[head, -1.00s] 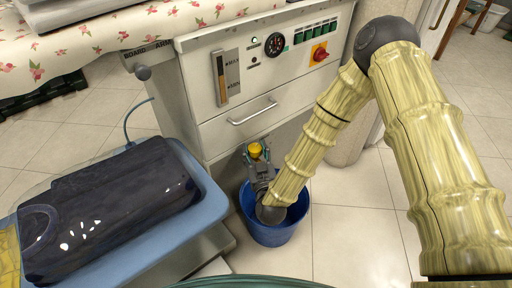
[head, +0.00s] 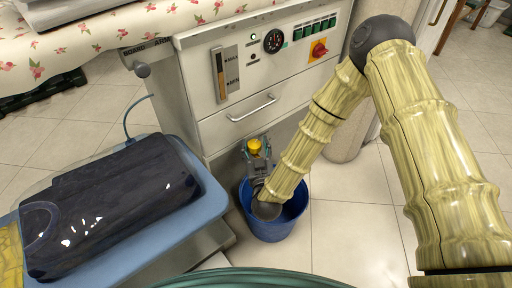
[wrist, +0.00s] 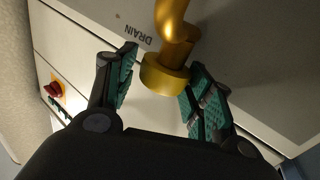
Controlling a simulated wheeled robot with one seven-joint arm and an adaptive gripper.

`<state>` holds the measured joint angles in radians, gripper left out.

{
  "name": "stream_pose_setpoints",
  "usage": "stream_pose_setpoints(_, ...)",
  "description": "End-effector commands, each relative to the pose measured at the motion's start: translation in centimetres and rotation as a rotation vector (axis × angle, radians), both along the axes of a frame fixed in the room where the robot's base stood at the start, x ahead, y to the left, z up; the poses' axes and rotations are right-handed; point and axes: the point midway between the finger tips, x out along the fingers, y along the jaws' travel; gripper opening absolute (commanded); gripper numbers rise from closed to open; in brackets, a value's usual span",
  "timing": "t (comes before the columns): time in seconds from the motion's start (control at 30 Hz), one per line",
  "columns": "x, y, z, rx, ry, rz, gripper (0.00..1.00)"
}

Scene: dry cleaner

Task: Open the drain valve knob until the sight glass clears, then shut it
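The brass-coloured drain valve knob (wrist: 165,75) hangs on a curved pipe beside the word DRAIN in the wrist view. In the head view it is a small yellow shape (head: 254,146) below the drawer. My gripper (wrist: 158,82) is open, with one green-padded finger on each side of the knob. A gap shows at the left finger; the right finger is close, and I cannot tell if it touches. In the head view my gripper (head: 259,160) points at the knob above the bucket. The sight glass (head: 220,76) is an upright tube with MAX and MIN marks; its exact level is unclear.
A blue bucket (head: 273,226) stands on the floor under my wrist. The drawer handle (head: 252,108) is above the knob. A blue board with a dark folded garment (head: 108,205) is at left. A red switch (head: 319,50) is on the panel. Tiled floor is clear at right.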

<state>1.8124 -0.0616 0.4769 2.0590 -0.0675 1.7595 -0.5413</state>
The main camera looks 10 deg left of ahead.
Motion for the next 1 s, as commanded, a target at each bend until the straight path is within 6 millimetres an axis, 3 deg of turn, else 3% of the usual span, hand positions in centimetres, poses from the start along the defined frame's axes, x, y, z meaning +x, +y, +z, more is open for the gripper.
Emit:
stream_pose_setpoints(0.37, -1.0, -0.1, -0.1, 0.002, 0.002, 0.003, 0.52)
stream_pose_setpoints(0.87, -8.7, -2.3, -0.1, 0.000, 0.003, 0.002, 0.52)
stream_pose_setpoints(1.0, -9.4, -2.4, -0.2, 0.003, 0.007, 0.001, 0.52)
